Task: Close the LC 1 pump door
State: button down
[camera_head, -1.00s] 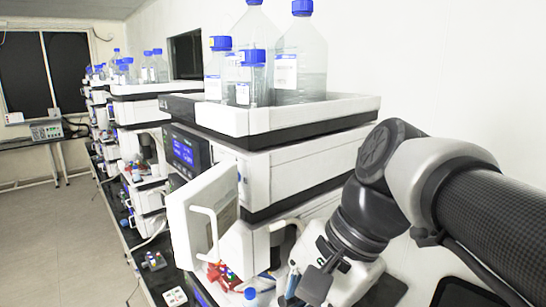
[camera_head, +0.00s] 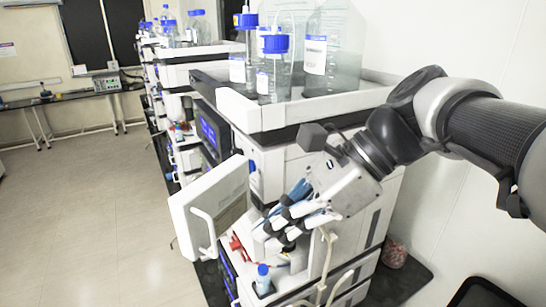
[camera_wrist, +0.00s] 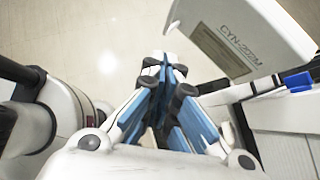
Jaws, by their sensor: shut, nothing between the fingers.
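The white pump door (camera_head: 205,205) stands swung open from the front of the nearest stack, with its handle on the outer face in the head view. My gripper (camera_head: 275,226) is shut and empty, to the right of the door, in front of the open compartment and on the door's inner side. In the wrist view, my gripper's (camera_wrist: 163,68) blue-sided fingers are together. A white panel with a printed label (camera_wrist: 240,35), which looks like the door, is just right of the fingertips. I cannot tell whether they touch.
A tray (camera_head: 275,118) with glass bottles (camera_head: 330,55) tops the nearest stack. A small blue-capped bottle (camera_head: 263,280) stands below my gripper. Tubing (camera_head: 325,265) hangs beside it. More stacks recede behind; the floor (camera_head: 100,225) at left is clear.

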jog(key=shift+s+a+f, duration=0.1)
jog(key=shift+a+f, duration=0.1)
jog(key=shift+a, duration=0.95)
jog(key=shift+s+a+f, duration=0.1)
jog(key=shift+a+f, duration=0.05)
jog(key=shift+a, duration=1)
jog(key=shift+a+p, duration=0.1)
jog(key=shift+p, duration=0.2)
